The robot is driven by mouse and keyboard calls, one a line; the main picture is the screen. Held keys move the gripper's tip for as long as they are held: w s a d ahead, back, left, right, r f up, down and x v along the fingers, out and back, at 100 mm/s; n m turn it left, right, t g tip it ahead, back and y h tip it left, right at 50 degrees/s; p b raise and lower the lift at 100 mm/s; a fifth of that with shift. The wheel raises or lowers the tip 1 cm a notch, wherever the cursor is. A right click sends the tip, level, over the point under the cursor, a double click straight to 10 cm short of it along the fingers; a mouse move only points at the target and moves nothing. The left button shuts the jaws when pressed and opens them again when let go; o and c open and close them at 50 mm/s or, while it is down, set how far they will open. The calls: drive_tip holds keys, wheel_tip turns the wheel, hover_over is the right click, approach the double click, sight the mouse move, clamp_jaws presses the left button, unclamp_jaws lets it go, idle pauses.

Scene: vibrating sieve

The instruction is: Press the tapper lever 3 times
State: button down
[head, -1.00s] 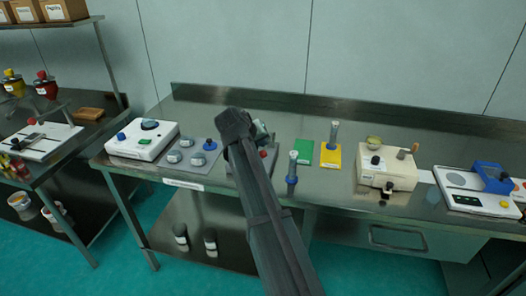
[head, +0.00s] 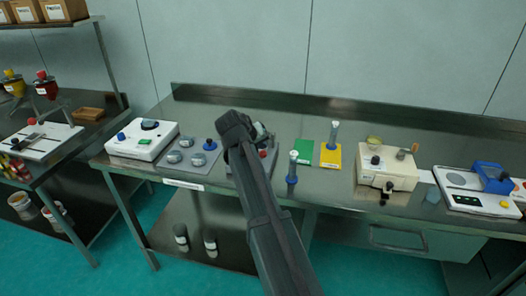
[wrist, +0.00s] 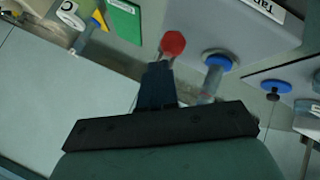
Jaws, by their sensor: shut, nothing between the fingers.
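The lever's red knob (wrist: 172,43) shows in the wrist view just beyond my fingertips; whether they touch it I cannot tell. A grey device body with a partly cut-off label (wrist: 262,22) is beside it. In the head view the tapper device (head: 233,170) sits on the bench, mostly covered by my arm, with a bit of red showing near its top. My gripper (wrist: 160,70) is shut and empty, pointing toward the red knob. Its fingertips are hidden in the head view.
A grey tray (head: 176,167) with several weights is on the left. A beige machine (head: 386,175) stands further right.

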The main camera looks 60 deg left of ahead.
drive_tip(key=shift+f, duration=1.2)
idle(1.7)
drive_tip(key=shift+r, duration=1.65)
drive_tip(key=shift+r, duration=0.1)
drive_tip(key=shift+r, duration=2.4)
idle(0.4)
drive_tip(key=shift+r, duration=1.9)
